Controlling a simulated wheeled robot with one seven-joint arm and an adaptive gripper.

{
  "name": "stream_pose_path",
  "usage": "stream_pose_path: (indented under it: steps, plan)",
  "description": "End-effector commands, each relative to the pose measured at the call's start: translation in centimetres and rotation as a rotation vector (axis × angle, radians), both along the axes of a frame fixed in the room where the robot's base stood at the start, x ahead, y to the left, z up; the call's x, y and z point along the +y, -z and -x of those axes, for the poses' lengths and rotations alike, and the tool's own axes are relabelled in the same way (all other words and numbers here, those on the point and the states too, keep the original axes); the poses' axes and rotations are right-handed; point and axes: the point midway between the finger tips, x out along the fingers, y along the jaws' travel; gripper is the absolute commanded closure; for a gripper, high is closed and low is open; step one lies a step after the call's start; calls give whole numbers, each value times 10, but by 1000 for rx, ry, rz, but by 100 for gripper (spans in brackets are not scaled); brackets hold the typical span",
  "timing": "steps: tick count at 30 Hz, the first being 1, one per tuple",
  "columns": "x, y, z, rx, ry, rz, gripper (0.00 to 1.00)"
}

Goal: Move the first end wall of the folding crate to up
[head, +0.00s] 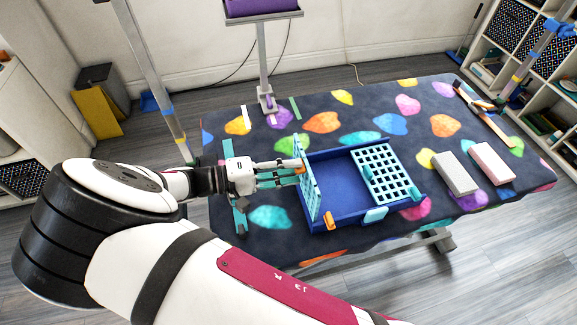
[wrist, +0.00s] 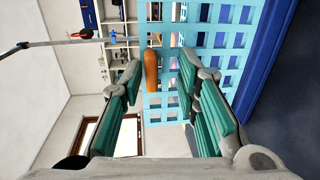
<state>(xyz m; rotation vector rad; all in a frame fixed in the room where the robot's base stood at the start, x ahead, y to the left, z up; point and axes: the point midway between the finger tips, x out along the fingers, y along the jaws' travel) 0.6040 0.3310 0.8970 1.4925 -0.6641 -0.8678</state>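The folding crate (head: 328,172) is a blue tray on the patterned table. Its left end wall (head: 310,190), a light-blue grid, stands roughly upright; I cannot tell if it is fully vertical. The wall also fills the middle of the wrist view (wrist: 215,65). Its other grid end wall (head: 385,172) lies folded down on the right. My gripper (head: 300,168) is at the outer, left face of the standing wall. In the wrist view its teal-padded fingers (wrist: 160,70) are apart, with an orange tab (wrist: 155,75) showing between them. Contact with the wall is unclear.
A grey block (head: 455,173) and a pink block (head: 492,164) lie right of the crate. An orange clip (head: 328,221) is at the crate's near left corner. A metal post (head: 265,70) stands behind the table.

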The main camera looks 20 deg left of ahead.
Motion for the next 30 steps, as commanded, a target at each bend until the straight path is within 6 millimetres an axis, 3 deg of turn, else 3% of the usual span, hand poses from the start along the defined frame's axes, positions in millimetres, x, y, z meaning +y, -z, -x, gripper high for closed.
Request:
stream_pose_path:
  steps: [11, 24, 30]
  plan:
    - [7, -4, 2, -6, -1, 0, 70]
    - [74, -13, 48, -4, -2, 0, 70]
    - [93, -17, 62, -4, 0, 1, 70]
